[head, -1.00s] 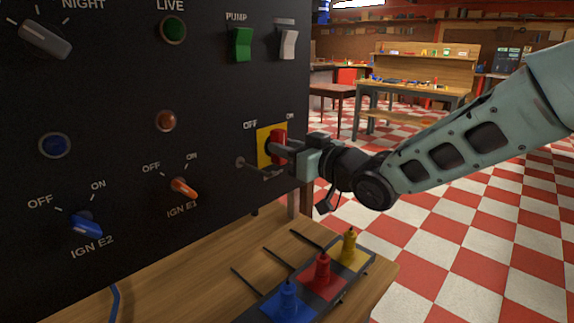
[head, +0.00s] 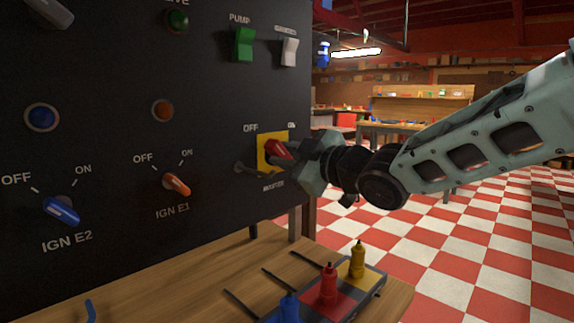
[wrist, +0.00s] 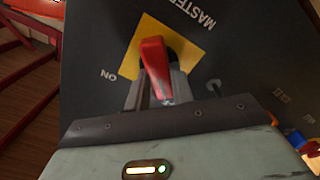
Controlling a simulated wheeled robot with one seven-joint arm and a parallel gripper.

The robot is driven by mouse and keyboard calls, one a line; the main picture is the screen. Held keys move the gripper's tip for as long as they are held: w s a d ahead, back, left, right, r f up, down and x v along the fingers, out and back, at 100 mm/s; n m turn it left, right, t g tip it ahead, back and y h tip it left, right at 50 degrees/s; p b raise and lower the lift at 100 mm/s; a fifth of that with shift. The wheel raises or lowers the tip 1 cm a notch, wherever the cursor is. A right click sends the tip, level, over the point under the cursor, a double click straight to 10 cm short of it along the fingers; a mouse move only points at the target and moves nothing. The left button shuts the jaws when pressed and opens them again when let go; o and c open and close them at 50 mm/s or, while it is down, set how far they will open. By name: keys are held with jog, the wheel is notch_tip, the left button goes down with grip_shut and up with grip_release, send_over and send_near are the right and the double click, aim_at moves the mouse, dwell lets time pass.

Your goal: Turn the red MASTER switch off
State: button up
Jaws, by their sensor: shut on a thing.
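The red MASTER switch handle (head: 279,150) sits on a yellow square plate (head: 262,160) at the right edge of the black panel. OFF is printed at the plate's upper left and ON at its upper right. The handle is tilted, its upper end leaning left toward the OFF side. My gripper (head: 288,155) reaches in from the right and is shut on the handle. In the wrist view the red handle (wrist: 154,60) stands between the fingertips of my gripper (wrist: 156,85), over the yellow plate (wrist: 183,55). The fingers partly cover the handle's lower part.
The orange IGN E1 knob (head: 176,184), green PUMP switch (head: 243,44) and white switch (head: 289,52) are on the same panel. Below, a tray (head: 344,308) holds blue, red and yellow pieces on the wooden bench.

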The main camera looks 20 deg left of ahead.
jog(key=shift+n, duration=0.3)
jog(key=o, duration=1)
jog(key=v, duration=1.7)
jog(key=shift+d, duration=0.25)
